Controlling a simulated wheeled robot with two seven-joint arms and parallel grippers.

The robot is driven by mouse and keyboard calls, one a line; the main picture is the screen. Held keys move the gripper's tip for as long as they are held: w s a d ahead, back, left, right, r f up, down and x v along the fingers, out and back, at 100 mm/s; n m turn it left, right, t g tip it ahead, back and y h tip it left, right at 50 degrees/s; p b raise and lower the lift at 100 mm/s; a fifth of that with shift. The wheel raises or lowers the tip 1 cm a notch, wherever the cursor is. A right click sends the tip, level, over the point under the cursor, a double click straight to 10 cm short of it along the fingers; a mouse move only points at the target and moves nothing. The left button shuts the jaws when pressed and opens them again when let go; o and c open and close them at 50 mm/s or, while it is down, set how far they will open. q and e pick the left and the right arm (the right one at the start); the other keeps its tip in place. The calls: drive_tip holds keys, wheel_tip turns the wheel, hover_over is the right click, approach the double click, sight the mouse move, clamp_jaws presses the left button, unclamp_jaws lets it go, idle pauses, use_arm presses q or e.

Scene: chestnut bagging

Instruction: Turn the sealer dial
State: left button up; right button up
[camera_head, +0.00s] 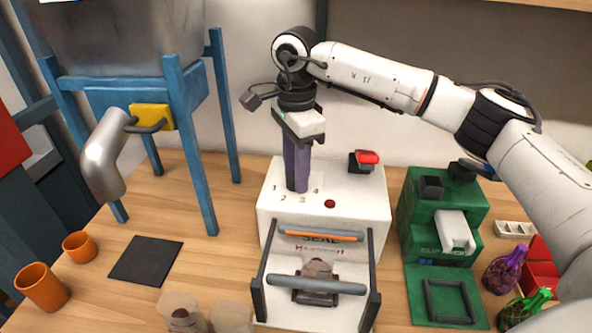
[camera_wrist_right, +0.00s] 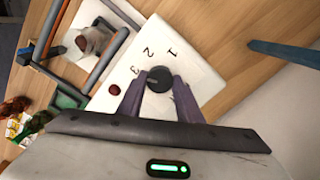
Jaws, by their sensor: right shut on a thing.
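The sealer (camera_head: 270,205) is a white box with a numbered top and "SEAL" lettering on its front. My right gripper (camera_head: 298,187) points down onto its top, and its purple fingers hide the dial in the head view. In the right wrist view the dark round dial (camera_wrist_right: 158,79) sits between the two fingertips (camera_wrist_right: 158,92), which are shut on it. The printed numbers 1, 2 and 3 show beside the dial there. A light mark shows on the dial. My left gripper is not in view.
A red-topped switch (camera_head: 368,157) and a red button (camera_head: 330,204) sit on the sealer. A bag (camera_head: 317,268) stands at its front bars (camera_head: 318,286). A green clipping machine (camera_head: 410,215) stands to the right, and a blue-legged hopper (camera_head: 190,140) to the left.

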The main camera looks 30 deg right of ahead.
drive_tip(key=shift+r, duration=0.1)
drive_tip(key=o, duration=1)
drive_tip(key=shift+o, duration=0.2)
wheel_tip(320, 180, up, 10)
drive_tip(key=shift+b, duration=0.3)
